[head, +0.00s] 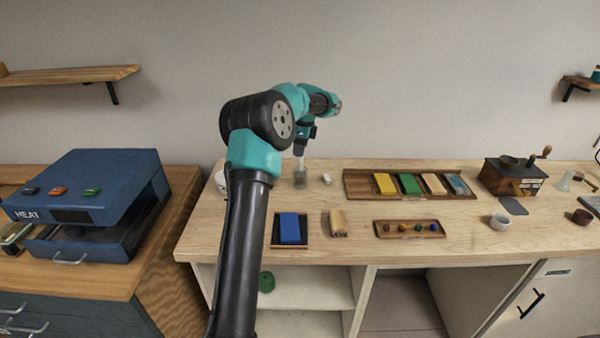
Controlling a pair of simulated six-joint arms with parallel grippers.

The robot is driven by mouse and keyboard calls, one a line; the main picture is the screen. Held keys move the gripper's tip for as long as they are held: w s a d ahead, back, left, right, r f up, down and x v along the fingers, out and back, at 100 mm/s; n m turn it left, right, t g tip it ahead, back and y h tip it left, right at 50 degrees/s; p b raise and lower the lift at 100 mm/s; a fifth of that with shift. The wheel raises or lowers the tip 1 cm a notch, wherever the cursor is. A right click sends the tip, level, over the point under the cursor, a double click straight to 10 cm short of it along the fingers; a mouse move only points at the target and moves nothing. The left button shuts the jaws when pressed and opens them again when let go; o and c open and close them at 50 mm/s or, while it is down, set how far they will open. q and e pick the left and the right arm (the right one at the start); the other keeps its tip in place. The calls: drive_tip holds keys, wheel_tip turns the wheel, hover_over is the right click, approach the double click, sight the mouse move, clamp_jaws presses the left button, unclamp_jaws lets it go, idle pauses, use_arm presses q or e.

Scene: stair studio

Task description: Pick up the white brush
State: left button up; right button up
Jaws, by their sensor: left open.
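A thin white upright thing (301,163), which looks like the white brush, stands in a small greyish clear cup (300,181) at the back left of the wooden table. My left gripper (301,151) points down directly above the cup, at the top of this thing. It is open, but its fingers are small and dark here, and I cannot tell whether they are around the brush or just above it. My left arm hides part of the table's left side. My right gripper is not in view.
A small white object (326,179) stands right of the cup. A wooden tray (357,185) of coloured blocks lies farther right. A blue block (290,228) and a wooden block (338,222) lie in front.

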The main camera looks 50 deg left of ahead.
use_arm(q)
drive_tip(key=shift+f, duration=0.7)
drive_tip(key=shift+c, duration=0.4)
clamp_jaws()
